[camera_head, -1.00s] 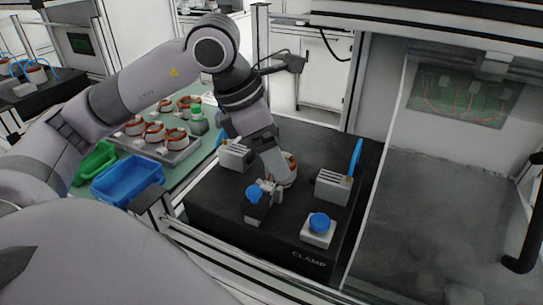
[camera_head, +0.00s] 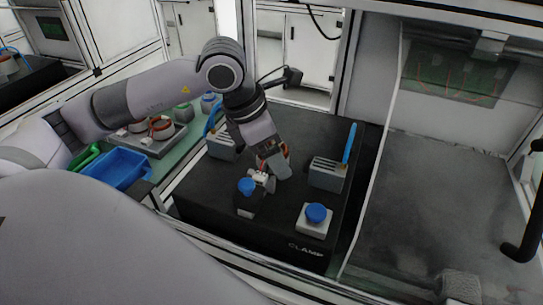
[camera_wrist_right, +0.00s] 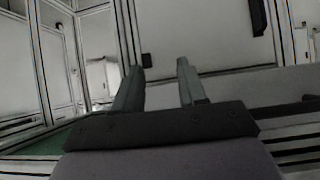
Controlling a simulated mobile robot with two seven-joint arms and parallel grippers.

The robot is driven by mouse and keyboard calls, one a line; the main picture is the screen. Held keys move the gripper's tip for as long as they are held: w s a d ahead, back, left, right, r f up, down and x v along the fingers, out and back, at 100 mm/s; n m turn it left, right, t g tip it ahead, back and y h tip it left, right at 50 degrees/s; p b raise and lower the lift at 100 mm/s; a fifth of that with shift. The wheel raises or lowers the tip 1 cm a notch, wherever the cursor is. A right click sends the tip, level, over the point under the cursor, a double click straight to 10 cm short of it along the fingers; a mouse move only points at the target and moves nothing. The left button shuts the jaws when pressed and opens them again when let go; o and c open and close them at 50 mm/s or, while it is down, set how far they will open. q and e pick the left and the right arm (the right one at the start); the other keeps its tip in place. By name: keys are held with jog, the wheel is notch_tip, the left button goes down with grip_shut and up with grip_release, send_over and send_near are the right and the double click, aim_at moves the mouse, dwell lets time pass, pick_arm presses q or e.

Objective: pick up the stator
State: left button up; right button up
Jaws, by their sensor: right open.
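A stator with copper-coloured windings (camera_head: 261,161) shows in small part on the black block marked CLAMP (camera_head: 268,240), in the head view. My left arm comes down from above, and its gripper (camera_head: 276,170) is right at this stator and covers most of it. The fingertips are hidden, so I cannot tell whether they hold it. More stators (camera_head: 161,127) sit in a grey tray (camera_head: 158,150) on the green bench at the left. My right gripper (camera_wrist_right: 160,88) shows in the right wrist view, with its fingers apart and nothing between them.
The black block carries a small fixture with a blue knob (camera_head: 247,186), a blue button on a white base (camera_head: 316,213), and a grey slotted block with a blue lever (camera_head: 348,145). A blue bin (camera_head: 118,167) is at the left. A white frame rail runs along the front.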

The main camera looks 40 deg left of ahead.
pick_arm(q)
jog(key=c, duration=1)
notch_tip(320, 180, up, 10)
jog(key=shift+c, duration=0.2)
